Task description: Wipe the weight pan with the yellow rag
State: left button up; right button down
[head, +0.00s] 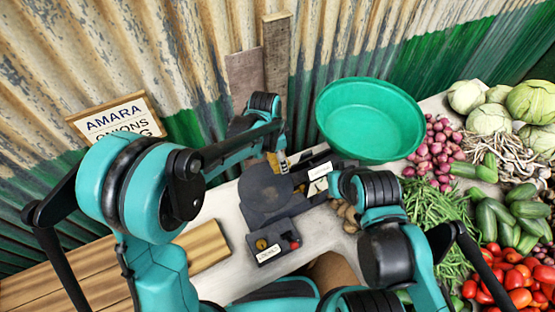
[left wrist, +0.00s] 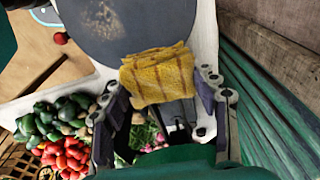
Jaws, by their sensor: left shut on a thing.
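The weight pan (head: 264,187) is a dark grey round plate on the balance in the middle of the head view. In the left wrist view, the pan (left wrist: 125,45) fills the top, with a pale dusty patch on it. The yellow rag (left wrist: 160,72) has brown stripes and is folded. My left gripper (left wrist: 160,88) is shut on it, at the pan's edge. Only a sliver of yellow shows behind my arm in the head view. I cannot tell whether the rag touches the pan. My right arm is in the head view, but its gripper does not show.
A green basin (head: 368,118) stands behind the balance, to its right. Red onions (head: 436,146), green beans (head: 432,212), cucumbers (head: 508,218) and tomatoes (head: 512,278) crowd the right side. A name board (head: 117,117) and corrugated wall stand behind. Wooden planks (head: 205,247) lie at left.

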pick_arm(q)
jog(key=shift+s+a+r+p, duration=0.1)
jog(key=shift+r+p, duration=0.6)
jog(key=shift+r, duration=0.65)
